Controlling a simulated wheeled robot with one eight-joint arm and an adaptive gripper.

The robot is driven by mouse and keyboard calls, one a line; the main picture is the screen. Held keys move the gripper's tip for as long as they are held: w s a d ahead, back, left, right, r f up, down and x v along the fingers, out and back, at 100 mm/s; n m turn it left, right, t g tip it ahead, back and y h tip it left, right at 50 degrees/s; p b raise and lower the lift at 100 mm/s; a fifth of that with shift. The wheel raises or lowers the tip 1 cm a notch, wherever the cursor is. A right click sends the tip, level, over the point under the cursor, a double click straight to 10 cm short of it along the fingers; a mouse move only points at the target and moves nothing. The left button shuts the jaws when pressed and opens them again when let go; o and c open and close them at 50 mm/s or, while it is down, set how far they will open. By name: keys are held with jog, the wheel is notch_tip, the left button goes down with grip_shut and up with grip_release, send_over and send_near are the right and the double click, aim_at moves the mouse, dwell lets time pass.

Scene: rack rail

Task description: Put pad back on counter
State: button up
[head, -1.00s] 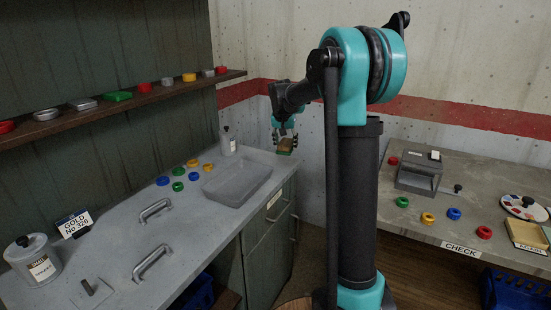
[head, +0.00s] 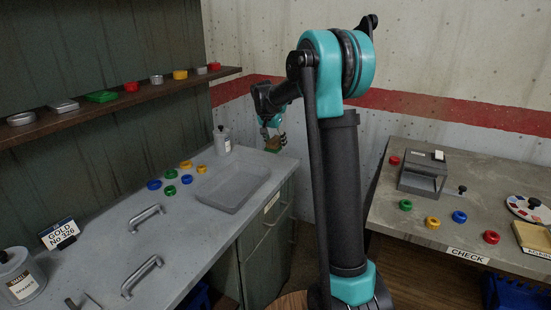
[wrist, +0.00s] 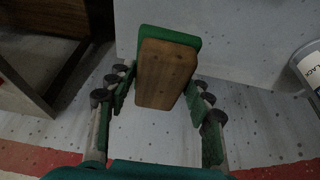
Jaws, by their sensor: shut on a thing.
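The pad (wrist: 165,73) is a wooden block with a green layer on one side. My gripper (wrist: 157,93) is shut on it, with fingers at its left and right in the wrist view. In the head view the pad (head: 274,144) is small and partly hidden by my gripper (head: 271,134). It is at the far right corner of the grey counter (head: 180,230). In the wrist view it overlaps the counter's edge (wrist: 225,70). I cannot tell whether it touches the counter.
A grey bottle (head: 222,141) stands left of my gripper. A wall with a red band is behind. A second bench (head: 460,180) stands at the right.

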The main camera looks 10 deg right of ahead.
aim_at(272, 143)
jog(key=shift+f, duration=3.7)
jog(key=o, duration=1.1)
jog(key=shift+f, duration=0.1)
jog(key=v, duration=1.2)
jog(key=s+d+f+n+y, duration=0.1)
jog(key=s+f, duration=0.4)
jog(key=s, duration=0.7)
jog(key=s+d+f+n, duration=0.3)
jog(key=s+f, duration=0.3)
jog(key=s, duration=0.7)
jog(key=s+d+f+n+y, duration=0.1)
jog(key=s+f, duration=0.5)
jog(key=s, duration=0.7)
jog(key=shift+d+f+n+t+y, duration=0.2)
jog(key=shift+d+n+t+y, duration=0.1)
jog(key=shift+d+n, duration=0.7)
jog(key=shift+a, duration=0.1)
